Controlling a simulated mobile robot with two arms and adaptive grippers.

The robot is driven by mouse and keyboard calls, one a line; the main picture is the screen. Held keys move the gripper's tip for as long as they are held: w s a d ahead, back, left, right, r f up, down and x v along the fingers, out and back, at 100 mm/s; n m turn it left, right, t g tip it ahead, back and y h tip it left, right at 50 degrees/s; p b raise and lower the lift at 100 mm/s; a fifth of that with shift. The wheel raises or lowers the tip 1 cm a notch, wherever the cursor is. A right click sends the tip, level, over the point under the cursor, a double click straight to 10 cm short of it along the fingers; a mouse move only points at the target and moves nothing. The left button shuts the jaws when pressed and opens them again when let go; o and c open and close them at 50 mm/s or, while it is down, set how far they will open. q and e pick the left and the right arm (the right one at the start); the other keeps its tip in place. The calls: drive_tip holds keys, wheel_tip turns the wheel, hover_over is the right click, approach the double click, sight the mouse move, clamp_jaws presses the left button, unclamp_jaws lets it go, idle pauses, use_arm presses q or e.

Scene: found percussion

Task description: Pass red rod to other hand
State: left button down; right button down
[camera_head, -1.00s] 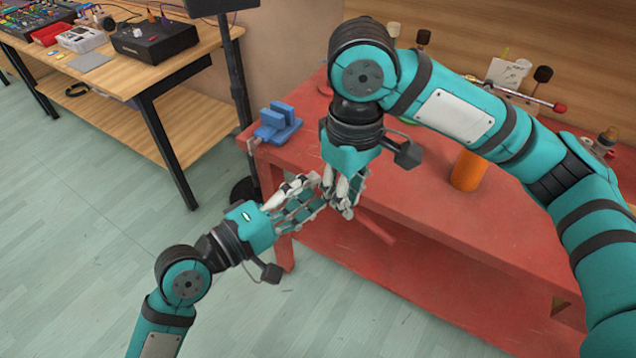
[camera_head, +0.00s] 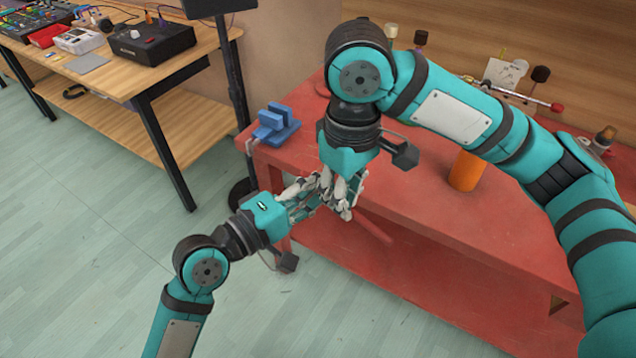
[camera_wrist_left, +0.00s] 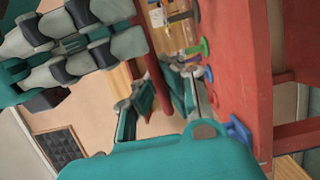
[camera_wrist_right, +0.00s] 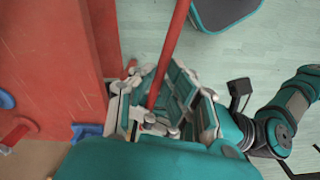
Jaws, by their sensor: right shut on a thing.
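The red rod (camera_head: 374,227) is in my right gripper (camera_head: 342,195), and its free end points down and right past the red bench's front edge. The right wrist view shows the rod (camera_wrist_right: 172,55) running up from between the right fingers (camera_wrist_right: 152,108). My left gripper (camera_head: 308,197) is right beside the right one, and their fingers overlap in the head view. In the left wrist view the left fingers (camera_wrist_left: 155,100) are spread, with the rod (camera_wrist_left: 148,50) reaching down between them. I cannot tell whether they touch it. The held part of the rod is hidden in the head view.
The red bench (camera_head: 440,215) lies behind and below the hands. A blue vise-like block (camera_head: 274,125) sits at its left corner and an orange cylinder (camera_head: 467,171) stands on it. A wooden table (camera_head: 150,75) with electronics is at the upper left. Open floor lies in front.

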drive_tip(key=c, duration=1.3)
unclamp_jaws()
